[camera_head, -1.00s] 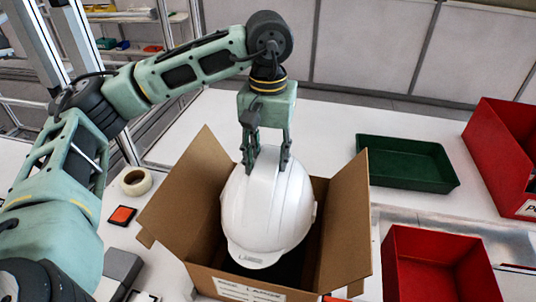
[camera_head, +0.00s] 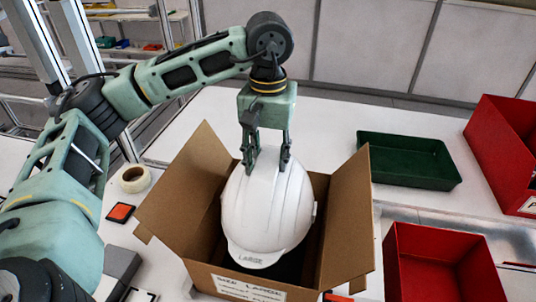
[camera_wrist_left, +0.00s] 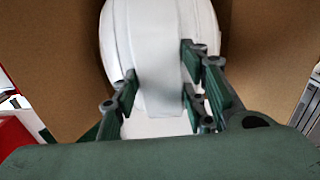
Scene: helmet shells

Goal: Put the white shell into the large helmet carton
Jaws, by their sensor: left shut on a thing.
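The white shell (camera_head: 266,212) is a hard hat with "LARGE" on its brim. It is in the mouth of the open cardboard helmet carton (camera_head: 172,218), whose front label reads "LARGE". My left gripper (camera_head: 265,160) is shut on the shell's top ridge from above. In the left wrist view the fingers (camera_wrist_left: 160,95) straddle the ridge of the white shell (camera_wrist_left: 150,50), with brown carton flaps on both sides. The shell's lower part is hidden inside the carton, and I cannot tell whether it touches the bottom. My right gripper is not in view.
A green tray (camera_head: 408,181) lies right of the carton. Red bins stand at the right (camera_head: 505,150) and front right (camera_head: 392,262). A tape roll (camera_head: 133,179) and an orange-and-black square (camera_head: 121,212) lie to the left. The carton flaps stand open around the shell.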

